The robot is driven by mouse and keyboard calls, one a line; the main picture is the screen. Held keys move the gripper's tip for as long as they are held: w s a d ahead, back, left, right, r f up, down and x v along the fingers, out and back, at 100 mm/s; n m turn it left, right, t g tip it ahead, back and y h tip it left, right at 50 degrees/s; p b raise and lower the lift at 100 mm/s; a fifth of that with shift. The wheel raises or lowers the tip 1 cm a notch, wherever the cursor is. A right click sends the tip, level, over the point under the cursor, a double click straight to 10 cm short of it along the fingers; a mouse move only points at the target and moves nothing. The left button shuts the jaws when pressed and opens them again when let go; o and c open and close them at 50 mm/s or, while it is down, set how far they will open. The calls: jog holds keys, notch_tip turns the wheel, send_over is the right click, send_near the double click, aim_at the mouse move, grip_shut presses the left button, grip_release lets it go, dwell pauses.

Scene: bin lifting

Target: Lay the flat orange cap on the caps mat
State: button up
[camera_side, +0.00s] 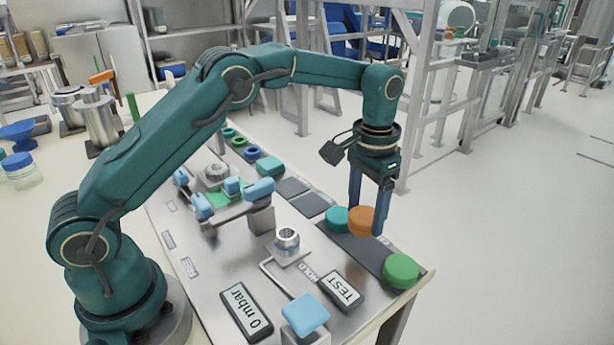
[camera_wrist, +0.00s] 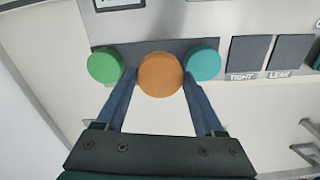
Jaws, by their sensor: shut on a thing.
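The orange cap (camera_side: 361,221) is a round flat disc held between the two blue fingers of my gripper (camera_side: 369,222). In the wrist view the orange cap (camera_wrist: 160,75) sits between the fingertips (camera_wrist: 160,80), over the near edge of the dark caps mat (camera_wrist: 131,58). It looks larger there than the caps beside it. I cannot tell whether its underside touches the mat. In the side view the bare mat (camera_side: 368,250) shows between the orange cap and a green cap (camera_side: 401,269). A teal cap (camera_side: 337,219) lies on the mat close on the other side.
Two dark squares (camera_side: 293,187), labelled TIGHT and LEAK in the wrist view, lie beyond the teal cap. A metal fitting (camera_side: 287,241), a TEST plate (camera_side: 341,290) and a pale blue block (camera_side: 305,315) stand nearer. The table edge runs close beside the mat.

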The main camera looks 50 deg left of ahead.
aim_at(366, 248)
jog(key=shift+w+d+f, duration=0.15)
jog(key=shift+d+f, duration=0.3)
jog(key=shift+d, duration=0.1)
jog(key=shift+f, duration=1.9)
jog(key=shift+f, duration=0.1)
jog(key=o, duration=1.2)
